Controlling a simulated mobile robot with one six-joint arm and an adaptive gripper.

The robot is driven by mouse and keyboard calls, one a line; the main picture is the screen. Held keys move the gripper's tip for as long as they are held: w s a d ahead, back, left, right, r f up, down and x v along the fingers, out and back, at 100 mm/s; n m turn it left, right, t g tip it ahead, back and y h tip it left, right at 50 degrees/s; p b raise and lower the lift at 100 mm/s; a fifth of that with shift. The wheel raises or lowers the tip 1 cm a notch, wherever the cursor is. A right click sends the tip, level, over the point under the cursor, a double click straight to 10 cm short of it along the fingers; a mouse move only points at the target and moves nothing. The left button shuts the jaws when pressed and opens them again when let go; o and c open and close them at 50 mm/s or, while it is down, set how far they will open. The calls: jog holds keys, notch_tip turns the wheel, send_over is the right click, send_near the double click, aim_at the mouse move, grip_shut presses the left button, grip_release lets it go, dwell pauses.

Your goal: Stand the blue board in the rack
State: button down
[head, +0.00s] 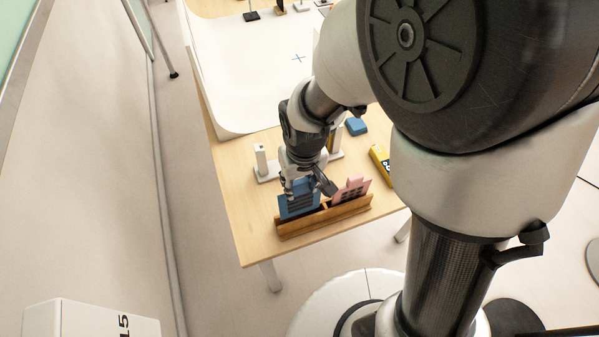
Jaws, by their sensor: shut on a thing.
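The blue board (299,205) stands upright at the left part of the wooden rack (345,213), near the table's front edge. Its lower edge is hidden behind the rack's front rail, so I cannot tell whether it rests on the bottom. My gripper (303,186) is above the rack and shut on the top of the blue board. A pink board (352,189) stands in the right part of the rack, beside the blue one and apart from it.
Behind the rack are a pale stand with posts (262,162), a blue block (356,126) and a yellow item (381,165). A large white sheet (250,75) covers the table's far part. The table's left front corner is bare.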

jog(key=shift+f, duration=0.15)
dwell(0.8)
jog(key=shift+f+b, duration=2.75)
jog(key=shift+f, duration=0.45)
jog(key=c, duration=1)
grip_release()
jog(key=r, duration=0.7)
jog(key=s+r, duration=0.1)
jog(key=r, duration=0.2)
jog(key=shift+d+r, duration=0.2)
jog(key=shift+r, duration=0.2)
jog(key=shift+s+r, duration=0.2)
jog(key=shift+r, duration=0.45)
